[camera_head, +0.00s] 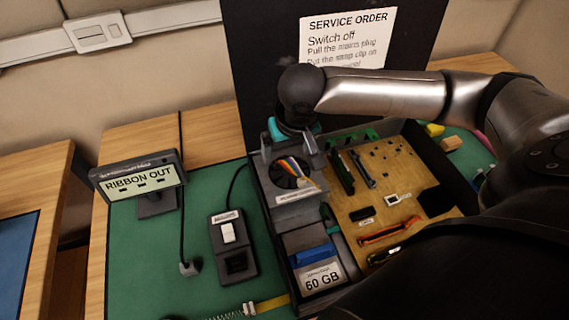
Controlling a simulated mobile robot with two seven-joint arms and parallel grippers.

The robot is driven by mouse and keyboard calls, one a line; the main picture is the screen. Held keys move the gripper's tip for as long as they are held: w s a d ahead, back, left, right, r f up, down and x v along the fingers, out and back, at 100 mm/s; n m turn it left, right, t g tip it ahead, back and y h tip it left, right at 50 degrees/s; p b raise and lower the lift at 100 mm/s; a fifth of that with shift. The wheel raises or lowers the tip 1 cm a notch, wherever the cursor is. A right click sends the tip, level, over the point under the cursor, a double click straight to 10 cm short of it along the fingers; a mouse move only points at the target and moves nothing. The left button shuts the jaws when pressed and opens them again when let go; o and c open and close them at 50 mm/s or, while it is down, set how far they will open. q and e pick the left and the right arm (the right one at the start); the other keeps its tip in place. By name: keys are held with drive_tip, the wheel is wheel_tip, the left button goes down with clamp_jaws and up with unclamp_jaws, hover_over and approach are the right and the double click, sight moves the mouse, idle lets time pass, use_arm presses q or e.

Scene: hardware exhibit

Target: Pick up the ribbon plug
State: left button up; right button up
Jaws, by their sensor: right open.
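A rainbow-striped ribbon cable (291,167) lies over a dark round fan opening on a grey unit (296,198) inside the open case. Its pale end points down and right; I cannot clearly make out the ribbon plug itself. My right gripper (292,146) hangs from the arm reaching in from the right. It is open, just above the ribbon cable's upper end, and seems to hold nothing. Whether it touches the ribbon is unclear. My left gripper is not in view.
The case holds a tan circuit board (355,190) and a drive labelled 60 GB (320,278). A display (141,181) reads RIBBON OUT. A switch box (231,243) stands on the green mat (150,270). A dark panel with a service order sheet (345,38) rises behind.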

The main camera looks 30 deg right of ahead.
sight(284, 161)
drive_tip(key=b+x, duration=0.1)
drive_tip(key=x, duration=0.3)
drive_tip(key=shift+a, duration=0.1)
drive_tip(key=c, duration=1.1)
